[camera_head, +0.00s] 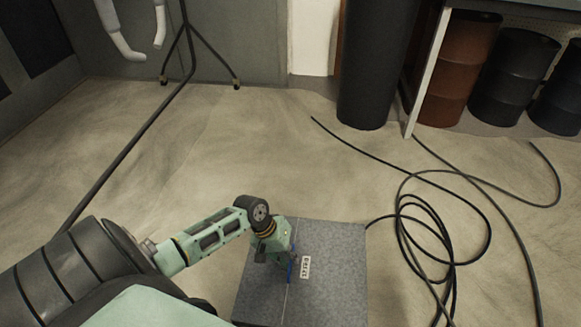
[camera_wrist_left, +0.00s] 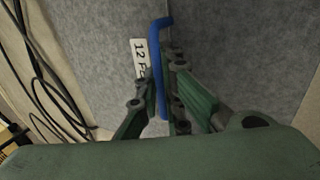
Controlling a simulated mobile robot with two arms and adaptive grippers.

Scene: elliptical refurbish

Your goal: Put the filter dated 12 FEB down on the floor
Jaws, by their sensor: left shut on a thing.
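The filter (camera_head: 335,270) is a grey, box-like block with a white date label (camera_head: 305,267) and a blue handle (camera_head: 291,270). In the left wrist view the label (camera_wrist_left: 139,58) reads "12 F", with the rest hidden by a finger. My left gripper (camera_head: 285,258) is shut on the blue handle, which also shows in the left wrist view (camera_wrist_left: 156,60) between the green fingers (camera_wrist_left: 158,112). The filter is at the bottom middle of the head view. I cannot tell whether its underside touches the floor (camera_head: 230,150). My right gripper is not in view.
Black cables (camera_head: 425,240) lie coiled on the floor right of the filter. A dark cylinder (camera_head: 372,70) and several barrels (camera_head: 512,75) stand at the back right. A tripod stand (camera_head: 190,45) is at the back left. The floor between is clear.

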